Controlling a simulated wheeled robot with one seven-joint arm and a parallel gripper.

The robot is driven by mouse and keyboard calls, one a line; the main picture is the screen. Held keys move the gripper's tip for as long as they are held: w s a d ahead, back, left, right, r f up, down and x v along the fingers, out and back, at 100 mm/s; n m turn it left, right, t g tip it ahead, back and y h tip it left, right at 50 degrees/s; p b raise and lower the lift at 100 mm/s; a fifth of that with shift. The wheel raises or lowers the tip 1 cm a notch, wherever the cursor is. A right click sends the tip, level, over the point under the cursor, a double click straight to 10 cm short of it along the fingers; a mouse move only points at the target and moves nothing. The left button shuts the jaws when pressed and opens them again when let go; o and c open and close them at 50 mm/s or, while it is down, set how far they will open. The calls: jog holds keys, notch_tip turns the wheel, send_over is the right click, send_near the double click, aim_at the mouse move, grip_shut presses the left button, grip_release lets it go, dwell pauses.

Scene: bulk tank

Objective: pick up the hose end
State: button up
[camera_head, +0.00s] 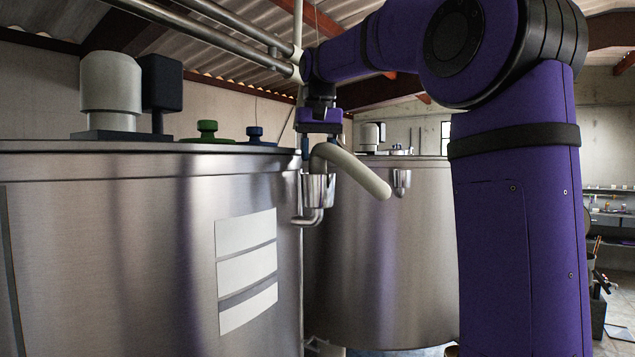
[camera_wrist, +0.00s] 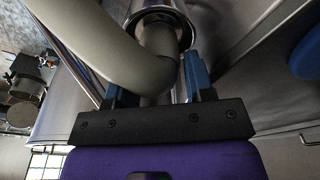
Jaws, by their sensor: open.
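The hose (camera_head: 352,168) is thick and beige-grey. It bends over at the top of a shiny metal cup (camera_head: 318,188) on the side of the near steel tank, and its other part slopes down to the right. My gripper (camera_head: 319,138) points down just above the bend. In the wrist view my gripper (camera_wrist: 154,82) is open, with one blue finger on each side of the hose (camera_wrist: 158,68), where it goes down into the round metal rim (camera_wrist: 186,22). I cannot tell whether either finger touches the hose.
The near steel tank (camera_head: 150,250) fills the left, with green (camera_head: 207,130) and blue (camera_head: 255,134) knobs on its lid. A second steel tank (camera_head: 390,260) stands behind. Metal pipes (camera_head: 215,35) run overhead at upper left. Shelves (camera_head: 610,205) stand far right.

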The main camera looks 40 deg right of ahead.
jog(key=shift+w+f, duration=0.1)
jog(key=shift+f, duration=0.85)
jog(key=c, duration=0.7)
jog(key=shift+c, duration=0.2)
jog(key=shift+r, duration=0.2)
